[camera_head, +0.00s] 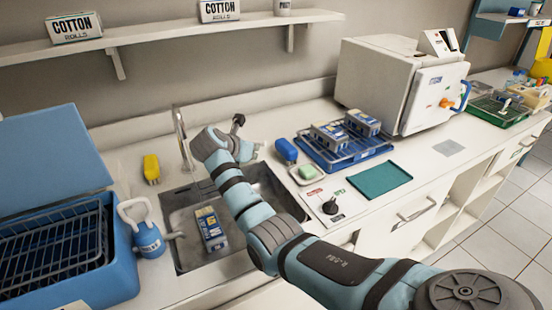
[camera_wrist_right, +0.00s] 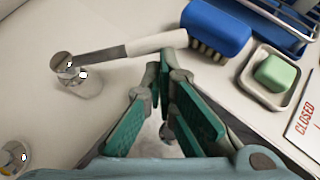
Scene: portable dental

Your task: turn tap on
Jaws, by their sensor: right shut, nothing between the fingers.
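The tap's tall curved metal spout (camera_head: 181,135) stands at the back left of the sink (camera_head: 184,195). In the right wrist view, a metal post (camera_wrist_right: 80,78) carries a lever (camera_wrist_right: 155,45) that reaches right and ends in a pale grip. The post's top also shows just behind my right gripper in the head view (camera_head: 238,120). My right gripper (camera_wrist_right: 164,66) is shut and empty, its green-padded fingers pointing at the lever's pale part. Its tips are very near the lever; whether they touch cannot be told. My left gripper is not in view.
A blue brush (camera_head: 286,150) and green soap in a dish (camera_head: 306,174) lie right of the gripper. A blue rack (camera_head: 345,158) holds boxes behind. A carton (camera_head: 210,229) lies in the sink. A blue-and-white bottle (camera_head: 146,238) and yellow brush (camera_head: 151,168) stand left.

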